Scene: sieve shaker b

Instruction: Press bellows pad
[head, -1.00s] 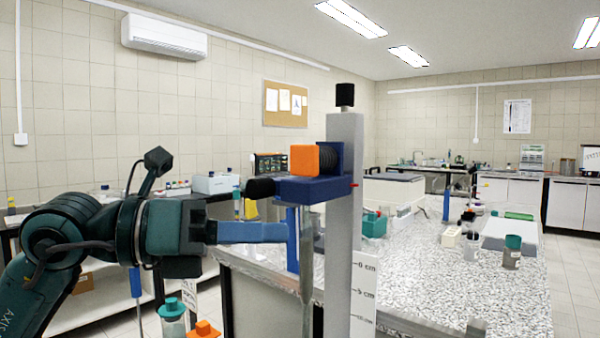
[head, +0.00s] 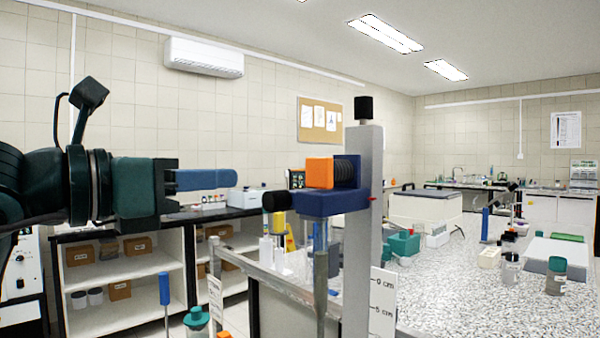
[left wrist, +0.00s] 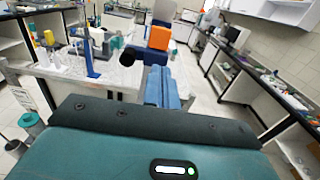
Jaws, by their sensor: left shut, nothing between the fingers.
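A black knob sticks out at the bracket's left end. My left gripper (head: 230,178) has blue fingers, shut and empty. In the head view they point right, about level with the orange block, with a gap between. In the left wrist view the fingers (left wrist: 161,76) point forward, and the orange block (left wrist: 158,38) shows beyond their tips, apart from them. My right gripper is not in view.
A glass tube (head: 320,270) hangs below the bracket by a scale strip. The speckled bench (head: 460,285) behind carries jars (head: 556,275), a teal box and trays. Shelves with boxes (head: 125,268) stand at the left. The air between fingers and pad looks clear.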

